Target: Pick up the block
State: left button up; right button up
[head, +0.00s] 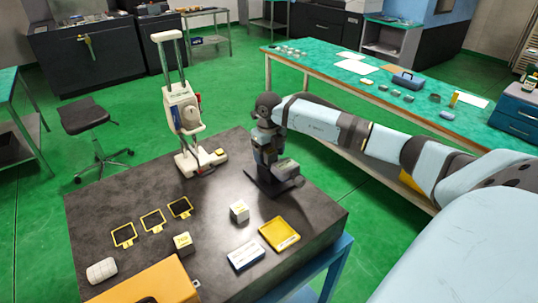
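A small pale block (239,210) sits on the dark table (110,205), in front of my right gripper. A second, yellowish block (183,243) with dark marks on top sits further left and nearer. My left gripper is not in view.
A yellow tray (279,234), a white-and-blue box (245,255), yellow-framed dark squares (152,220), a white roll (101,271) and an orange case (150,285) lie on the table. A tall cream instrument (183,115) stands at the back. The table's middle is fairly clear.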

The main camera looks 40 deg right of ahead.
jog(key=c, duration=1)
jog(key=shift+c, duration=0.5)
jog(key=shift+r, duration=0.15)
